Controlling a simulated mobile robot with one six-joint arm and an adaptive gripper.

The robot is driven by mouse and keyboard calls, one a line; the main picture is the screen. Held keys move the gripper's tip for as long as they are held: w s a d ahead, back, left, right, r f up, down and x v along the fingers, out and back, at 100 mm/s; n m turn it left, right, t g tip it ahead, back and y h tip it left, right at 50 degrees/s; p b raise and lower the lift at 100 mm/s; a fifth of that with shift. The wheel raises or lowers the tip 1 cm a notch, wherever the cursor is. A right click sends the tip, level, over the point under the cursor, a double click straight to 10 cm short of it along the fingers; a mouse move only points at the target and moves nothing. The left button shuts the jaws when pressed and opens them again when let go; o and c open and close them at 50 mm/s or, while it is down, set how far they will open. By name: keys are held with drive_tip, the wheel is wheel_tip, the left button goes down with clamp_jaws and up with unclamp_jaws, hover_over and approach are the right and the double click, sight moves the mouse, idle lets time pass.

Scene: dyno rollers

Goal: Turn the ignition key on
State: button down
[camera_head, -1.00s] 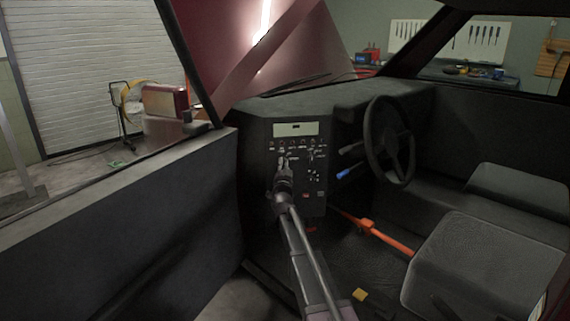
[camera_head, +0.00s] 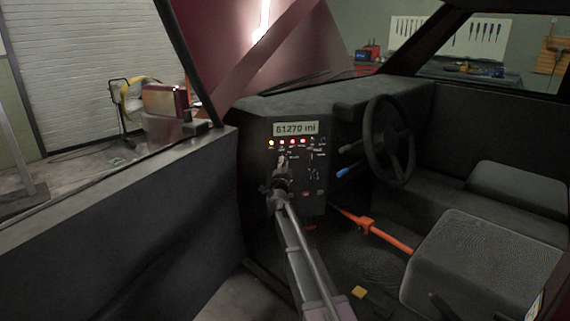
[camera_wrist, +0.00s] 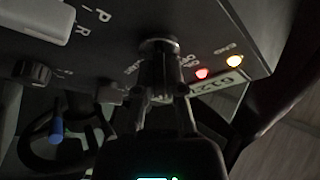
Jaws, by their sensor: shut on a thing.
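The ignition key (camera_wrist: 162,48) sits in the dash panel (camera_head: 258,165), and in the wrist view its round top shows between my fingers. My gripper (camera_wrist: 165,92) is shut on it. The display (camera_head: 296,128) is lit and reads 81270 mi. Warning lights (camera_head: 282,142) glow yellow and red below it. In the wrist view a red lamp (camera_wrist: 202,73) and an amber lamp (camera_wrist: 235,61) are lit.
A steering wheel (camera_head: 388,140) and a blue-tipped lever (camera_head: 347,173) are right of the panel. The seat (camera_head: 480,262) is at right, the dark door (camera_head: 110,230) at left.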

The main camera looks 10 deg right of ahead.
drive_tip(key=c, duration=0.7)
unclamp_jaws()
drive_tip(key=shift+w, duration=0.1)
drive_tip(key=shift+s+a+f+n+y, duration=0.3)
drive_tip(key=shift+s+n+y, duration=0.2)
drive_tip(key=shift+n, duration=0.1)
drive_tip(key=s+a+f+n+g+y, duration=0.3)
drive_tip(key=s+f+n+g+y, duration=0.15)
drive_tip(key=s+f, duration=0.45)
drive_tip(key=s+a+f+n+g+y, duration=0.25)
drive_tip(key=s+f+n+g, duration=0.4)
drive_tip(key=s, duration=0.35)
drive_tip(key=s+d+f+g+h, duration=0.1)
drive_tip(key=s+d+f+g, duration=0.15)
drive_tip(key=s, duration=0.65)
drive_tip(key=s+d+f+g+h, duration=0.15)
drive_tip(key=s+g, duration=0.25)
drive_tip(key=s, duration=0.4)
drive_tip(key=s+d+f+g, duration=0.3)
drive_tip(key=s, duration=0.6)
drive_tip(key=r+p, duration=2.7)
drive_tip(key=shift+w+a+r+p, duration=0.1)
drive_tip(key=shift+w+a+p, duration=0.05)
drive_tip(key=shift+w+p, duration=0.15)
